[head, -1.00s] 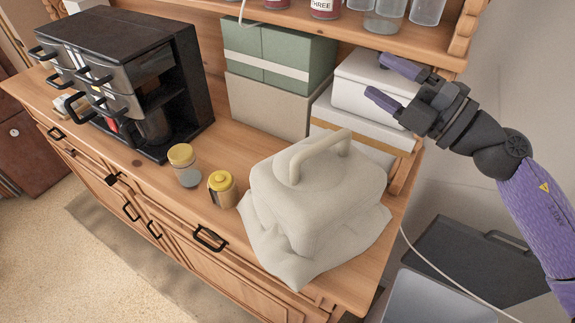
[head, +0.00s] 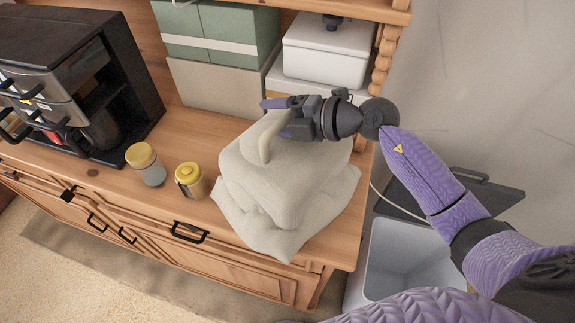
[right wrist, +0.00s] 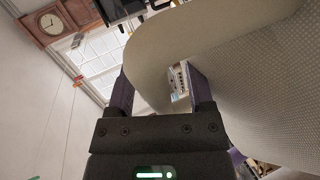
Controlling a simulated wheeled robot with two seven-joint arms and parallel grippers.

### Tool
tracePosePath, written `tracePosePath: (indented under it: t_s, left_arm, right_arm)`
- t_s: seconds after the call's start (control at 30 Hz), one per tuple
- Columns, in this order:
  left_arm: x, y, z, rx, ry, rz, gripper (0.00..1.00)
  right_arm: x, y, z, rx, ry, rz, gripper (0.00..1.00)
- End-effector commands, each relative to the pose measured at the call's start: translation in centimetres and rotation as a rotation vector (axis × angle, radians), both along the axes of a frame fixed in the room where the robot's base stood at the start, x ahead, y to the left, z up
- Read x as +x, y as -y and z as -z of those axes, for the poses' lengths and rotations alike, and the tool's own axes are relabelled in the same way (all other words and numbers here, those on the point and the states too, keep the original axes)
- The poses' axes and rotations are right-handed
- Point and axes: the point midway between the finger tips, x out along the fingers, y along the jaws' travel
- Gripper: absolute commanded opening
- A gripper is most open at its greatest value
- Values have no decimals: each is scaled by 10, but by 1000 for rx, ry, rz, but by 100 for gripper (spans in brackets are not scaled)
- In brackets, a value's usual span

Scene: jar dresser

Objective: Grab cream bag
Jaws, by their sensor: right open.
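The cream bag (head: 285,185) stands on the dresser top near its right end, with its loose lower part spread around it. Its raised handle (head: 267,140) is partly covered by my right gripper (head: 280,116). The right gripper is open at the top of the bag, with its fingers on either side of the handle. In the right wrist view the cream handle (right wrist: 155,50) runs between the two spread fingers, and the bag's body fills the right side. Whether the fingers touch it I cannot tell. My left gripper is out of view.
Two yellow-lidded jars (head: 191,182) stand left of the bag, and a black drawer unit (head: 85,70) is further left. Green boxes (head: 215,35) and a white lidded box (head: 325,50) stand behind. An open bin (head: 410,260) is below right.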

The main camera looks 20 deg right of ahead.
Motion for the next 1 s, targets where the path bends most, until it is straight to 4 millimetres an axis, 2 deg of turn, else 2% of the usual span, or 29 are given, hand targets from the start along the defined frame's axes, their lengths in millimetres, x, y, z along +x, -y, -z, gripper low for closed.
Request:
tracePosePath:
  t_s: [0.03, 0.07, 0.33, 1.0]
  left_arm:
    - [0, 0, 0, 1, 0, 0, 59]
    - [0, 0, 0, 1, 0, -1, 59]
    - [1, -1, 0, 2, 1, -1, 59]
    - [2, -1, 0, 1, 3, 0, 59]
  right_arm:
    - [0, 0, 0, 0, 0, 0, 65]
    - [0, 0, 0, 0, 0, 0, 59]
    - [0, 0, 0, 1, 1, 0, 2]
    - [0, 1, 0, 1, 1, 0, 0]
